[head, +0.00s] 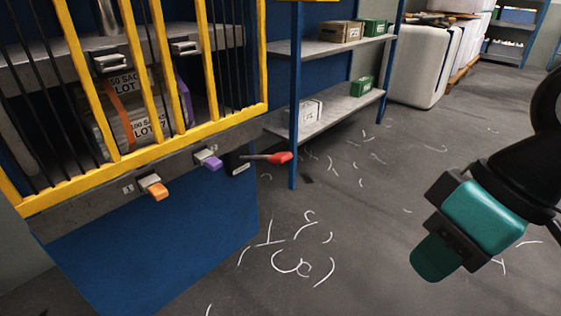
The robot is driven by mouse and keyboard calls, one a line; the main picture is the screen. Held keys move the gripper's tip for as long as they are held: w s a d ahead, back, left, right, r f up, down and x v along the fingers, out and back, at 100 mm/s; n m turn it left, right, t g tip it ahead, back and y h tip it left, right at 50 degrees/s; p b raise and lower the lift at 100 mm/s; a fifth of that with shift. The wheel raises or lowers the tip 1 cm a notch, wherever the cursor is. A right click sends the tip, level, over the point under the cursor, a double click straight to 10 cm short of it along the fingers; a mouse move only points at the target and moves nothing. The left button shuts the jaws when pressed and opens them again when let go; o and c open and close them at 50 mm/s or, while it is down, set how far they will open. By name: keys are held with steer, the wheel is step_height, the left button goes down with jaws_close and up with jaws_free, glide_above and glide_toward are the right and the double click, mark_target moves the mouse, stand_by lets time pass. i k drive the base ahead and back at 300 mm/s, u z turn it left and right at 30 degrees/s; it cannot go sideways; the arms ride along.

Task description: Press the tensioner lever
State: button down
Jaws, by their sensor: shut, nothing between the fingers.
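A lever with a red grip (280,158) sticks out to the right from a dark bracket at the right end of the loom's grey sill. It looks like the tensioner lever, but the small plate beside it is too small to read. My gripper (436,258) is at the lower right, over the open floor, with teal parts on a black wrist. It is shut and empty, well to the right of the red lever and apart from it.
An orange tab (154,188) and a purple tab (209,160) stick out from the sill (120,178). A yellow barred guard (128,155) stands above. A blue shelf post (294,95) rises just behind the red lever. Floor between lever and gripper is clear except for white thread scraps.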

mark_target(279, 158)
steer(key=z, duration=0.45)
steer(key=i, duration=1.2)
steer(key=u, duration=0.45)
